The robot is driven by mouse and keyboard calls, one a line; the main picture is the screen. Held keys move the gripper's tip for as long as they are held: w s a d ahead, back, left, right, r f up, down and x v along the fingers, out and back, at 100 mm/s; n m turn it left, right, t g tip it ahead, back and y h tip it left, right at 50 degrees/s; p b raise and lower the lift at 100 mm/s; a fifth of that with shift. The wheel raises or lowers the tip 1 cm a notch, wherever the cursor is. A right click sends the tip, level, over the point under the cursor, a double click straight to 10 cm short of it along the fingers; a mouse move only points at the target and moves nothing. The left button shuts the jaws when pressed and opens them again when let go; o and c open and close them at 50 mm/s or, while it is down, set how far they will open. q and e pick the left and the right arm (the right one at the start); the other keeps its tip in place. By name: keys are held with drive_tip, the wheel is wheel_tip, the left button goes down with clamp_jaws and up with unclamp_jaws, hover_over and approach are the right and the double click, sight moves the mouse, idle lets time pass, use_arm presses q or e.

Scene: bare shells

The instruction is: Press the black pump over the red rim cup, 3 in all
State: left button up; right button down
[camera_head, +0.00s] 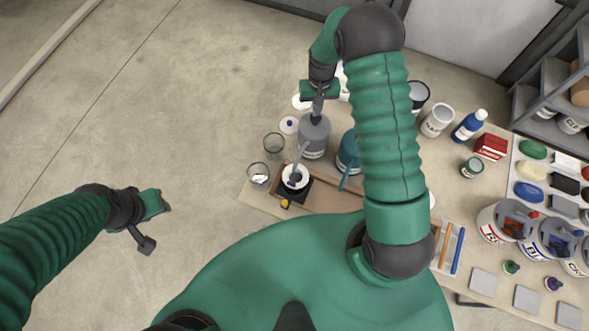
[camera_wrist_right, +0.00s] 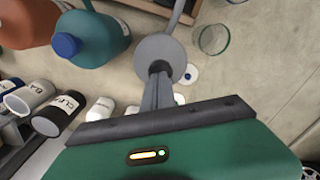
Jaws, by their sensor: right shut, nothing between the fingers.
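A dark grey pump bottle (camera_head: 314,138) stands on the bench; its long spout slants down over a white cup (camera_head: 296,177) on a small black stand (camera_head: 292,197). I cannot make out a red rim on that cup. My right gripper (camera_head: 317,117) is shut and empty, pointing down at the top of the grey pump. In the right wrist view its fingertips (camera_wrist_right: 159,70) meet or hover just over the round pump head (camera_wrist_right: 160,50); contact is unclear. My left gripper (camera_head: 152,222) hangs over bare floor at the left; its jaw state is unclear.
A teal pump bottle (camera_head: 349,150) stands right of the grey one, partly behind my right arm. Clear glasses (camera_head: 274,143) and a white lid (camera_head: 289,125) sit at the left. Tubs (camera_head: 500,221), a blue bottle (camera_head: 469,125) and a red box (camera_head: 491,147) fill the right.

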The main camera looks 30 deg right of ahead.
drive_tip(key=shift+f+b, duration=1.05)
drive_tip(key=shift+f, duration=0.5)
drive_tip(key=shift+a, duration=0.1)
drive_tip(key=shift+r+p, duration=1.2)
drive_tip(key=shift+r, duration=0.4)
drive_tip(key=shift+f, duration=0.1)
drive_tip(key=shift+f+b, duration=1.15)
drive_tip(key=shift+f, duration=0.3)
drive_tip(key=shift+r, duration=0.1)
drive_tip(key=shift+r+p, duration=1.05)
drive_tip(key=shift+r, duration=0.4)
